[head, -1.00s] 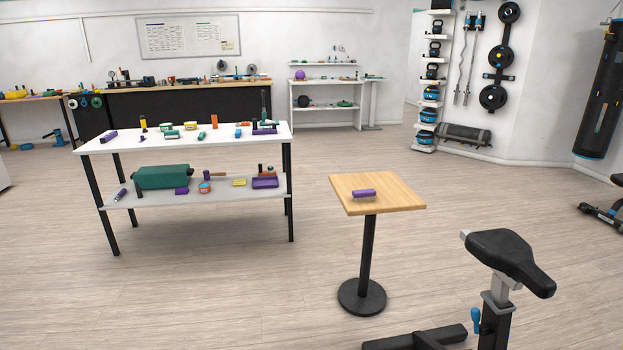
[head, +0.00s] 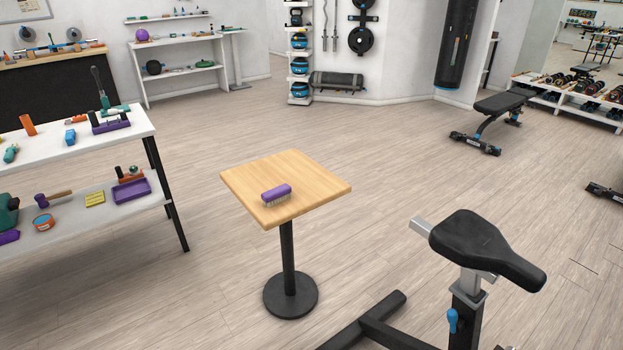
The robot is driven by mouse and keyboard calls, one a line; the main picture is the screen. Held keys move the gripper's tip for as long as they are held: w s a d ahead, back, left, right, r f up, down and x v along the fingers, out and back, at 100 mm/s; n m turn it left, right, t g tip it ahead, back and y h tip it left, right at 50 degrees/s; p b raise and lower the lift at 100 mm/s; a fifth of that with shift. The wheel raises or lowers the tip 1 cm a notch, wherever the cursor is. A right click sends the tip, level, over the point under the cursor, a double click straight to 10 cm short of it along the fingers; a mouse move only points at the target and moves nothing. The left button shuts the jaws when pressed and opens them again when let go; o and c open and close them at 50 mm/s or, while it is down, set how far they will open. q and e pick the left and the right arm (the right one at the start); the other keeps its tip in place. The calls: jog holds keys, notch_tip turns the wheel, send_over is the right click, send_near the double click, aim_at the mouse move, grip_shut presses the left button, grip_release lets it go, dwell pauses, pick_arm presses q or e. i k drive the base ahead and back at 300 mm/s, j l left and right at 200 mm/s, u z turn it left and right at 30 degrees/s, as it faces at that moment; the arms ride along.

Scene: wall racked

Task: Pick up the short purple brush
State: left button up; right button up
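A short purple brush (head: 276,192) with pale bristles facing down lies on the small square wooden table (head: 313,182), near the table's left front part. The table stands on one black post (head: 288,245) with a round base. Nothing touches the brush apart from the tabletop. Neither of my grippers shows in the head view.
An exercise bike with a black saddle (head: 486,250) stands close at the right front, its black base bar (head: 368,318) on the floor near the table. A white two-level rack (head: 138,125) with tools stands at left. Open floor (head: 350,120) lies behind the table.

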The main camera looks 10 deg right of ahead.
aim_at(271, 197)
jog(key=i+j+z, duration=0.25)
jog(key=z, duration=0.15)
jog(key=i+j+z, duration=0.55)
jog(key=j+z, duration=0.25)
jog(key=i+j+z, duration=0.15)
jog(key=j+z, duration=0.25)
